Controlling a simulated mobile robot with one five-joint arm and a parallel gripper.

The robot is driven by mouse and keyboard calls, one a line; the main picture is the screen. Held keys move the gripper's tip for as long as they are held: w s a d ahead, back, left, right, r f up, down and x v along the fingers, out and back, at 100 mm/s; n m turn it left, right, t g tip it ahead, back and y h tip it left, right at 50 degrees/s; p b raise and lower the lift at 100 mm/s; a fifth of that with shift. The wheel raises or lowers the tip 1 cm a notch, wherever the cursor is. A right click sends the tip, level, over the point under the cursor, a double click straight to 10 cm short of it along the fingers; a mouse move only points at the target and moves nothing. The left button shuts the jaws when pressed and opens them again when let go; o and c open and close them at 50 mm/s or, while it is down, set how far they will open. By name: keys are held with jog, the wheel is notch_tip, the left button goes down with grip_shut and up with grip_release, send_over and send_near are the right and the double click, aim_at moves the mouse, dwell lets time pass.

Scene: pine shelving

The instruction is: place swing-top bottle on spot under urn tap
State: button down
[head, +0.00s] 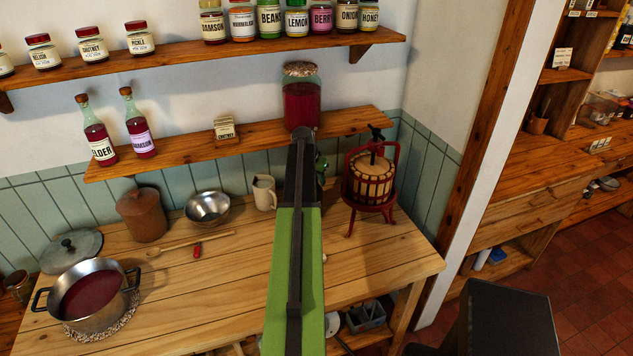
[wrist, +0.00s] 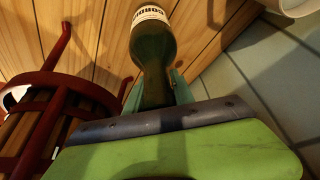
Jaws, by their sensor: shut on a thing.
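The swing-top bottle (wrist: 154,50) is dark green with a white label. In the wrist view my gripper (wrist: 155,92) is shut on its neck. In the head view only a little of the bottle (head: 321,166) shows, beside my arm between the cream jug and the red press. The urn (head: 302,101), a glass jar of red liquid with a patterned lid, stands on the lower shelf above. Its tap and the spot under it are hidden behind my arm. I cannot tell whether the bottle touches the tabletop.
The red fruit press (head: 374,182) stands close on the right, and the cream jug (head: 264,192) close on the left. A metal bowl (head: 207,208), brown crock (head: 142,214) and pot (head: 92,296) stand further left. The lower shelf (head: 190,150) overhangs the counter. The front counter is mostly clear.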

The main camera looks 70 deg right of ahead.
jog(key=c, duration=1.1)
grip_release()
jog(key=shift+a+r+p, duration=0.1)
jog(key=shift+r+p, duration=0.25)
jog(key=shift+p, duration=0.05)
jog(key=p+v, duration=0.3)
jog(key=shift+r, duration=0.3)
jog(key=a, duration=0.4)
jog(key=w+a, duration=0.1)
jog(key=a, duration=0.2)
jog(key=w+a+f, duration=0.1)
jog(key=a, duration=0.3)
jog(key=shift+a+f+b, duration=0.1)
jog(key=shift+a+b, duration=0.2)
jog(key=shift+b, duration=0.1)
jog(key=shift+w, duration=0.1)
